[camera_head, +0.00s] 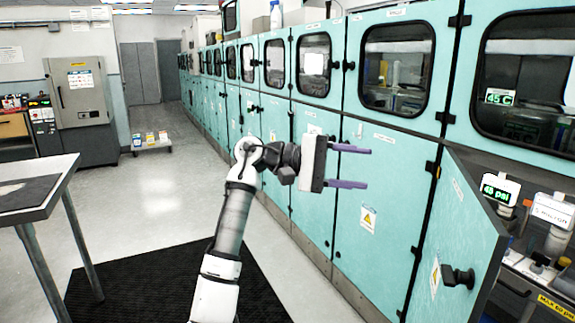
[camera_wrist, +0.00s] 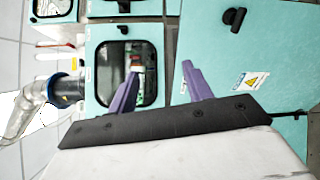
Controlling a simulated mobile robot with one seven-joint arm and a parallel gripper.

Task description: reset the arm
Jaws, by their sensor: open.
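My gripper (camera_head: 352,166) is open and empty in the head view. Its two purple fingers point right, toward the row of teal cabinets (camera_head: 375,185), and are spread well apart. My white arm reaches up from the bottom middle, bent at the elbow. In the wrist view, the fingers of my gripper (camera_wrist: 161,82) stand apart with nothing between them. Cabinet fronts and a dark window (camera_wrist: 112,70) show behind them. I cannot tell how far the fingertips are from the cabinet fronts.
A lower cabinet door (camera_head: 463,235) stands open at the right, with a 65 psi display (camera_head: 496,192) and fittings behind it. A table (camera_head: 40,190) is at the left. A black mat (camera_head: 150,285) lies on the floor. The aisle floor (camera_head: 175,165) beyond is mostly clear.

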